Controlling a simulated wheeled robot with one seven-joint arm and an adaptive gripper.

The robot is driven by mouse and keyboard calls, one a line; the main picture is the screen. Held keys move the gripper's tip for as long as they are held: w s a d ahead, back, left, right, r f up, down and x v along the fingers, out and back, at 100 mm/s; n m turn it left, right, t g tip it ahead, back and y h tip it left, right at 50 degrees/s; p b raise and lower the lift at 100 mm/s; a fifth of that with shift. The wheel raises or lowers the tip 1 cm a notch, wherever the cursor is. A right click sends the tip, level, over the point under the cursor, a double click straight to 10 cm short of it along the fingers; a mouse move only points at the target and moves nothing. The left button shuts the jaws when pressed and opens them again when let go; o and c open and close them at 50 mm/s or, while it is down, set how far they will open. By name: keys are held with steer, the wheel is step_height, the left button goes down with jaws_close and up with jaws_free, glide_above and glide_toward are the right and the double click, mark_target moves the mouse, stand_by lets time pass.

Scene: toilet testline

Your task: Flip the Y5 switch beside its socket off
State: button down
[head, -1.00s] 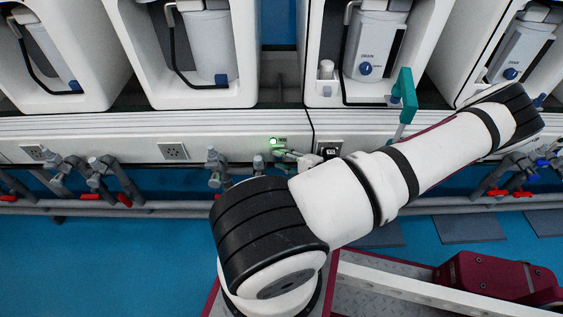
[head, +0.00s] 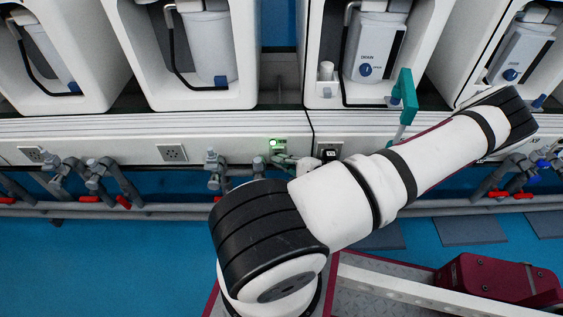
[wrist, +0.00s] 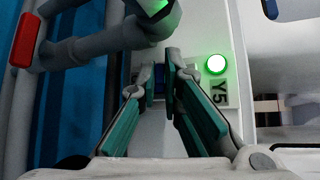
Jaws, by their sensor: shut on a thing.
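The Y5 label (wrist: 218,92) sits on the white panel in the wrist view, beside a lit green round lamp (wrist: 215,64). The lamp also glows in the head view (head: 276,142). My gripper (wrist: 158,80) points at the panel left of the label, its teal-padded fingers closed in around a small dark blue part, the Y5 switch (wrist: 158,76). The fingertips hide most of the switch, so its position cannot be read. In the head view my gripper (head: 283,158) is small and partly hidden, just below the lamp. The socket (head: 328,151) is right of it, with a dark plug-like part.
Grey pipes and valves with red handles (head: 124,201) run below the panel. In the wrist view a grey pipe (wrist: 105,42) and a red handle (wrist: 25,40) lie close on the left. Another socket (head: 173,152) is further left. White toilet-unit housings stand above.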

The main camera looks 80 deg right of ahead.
steer(key=shift+f+n+t+h+b, duration=0.6)
steer(key=shift+n+t+b, duration=0.55)
steer(key=shift+b, duration=0.45)
steer(key=shift+f+n+t+h+b, duration=0.55)
steer(key=shift+n+t+b, duration=0.45)
steer(key=shift+n+b, duration=0.5)
steer(key=shift+f+n+t+h+b, duration=0.45)
steer(key=shift+f+n+t+b, duration=0.5)
steer(key=shift+b, duration=0.75)
steer(key=shift+r+n+t, duration=0.2)
steer(key=shift+n+t, duration=0.1)
steer(key=shift+n, duration=0.1)
steer(key=c, duration=1.7)
jaws_free()
steer(key=v, duration=1.2)
steer(key=shift+d+r, duration=0.1)
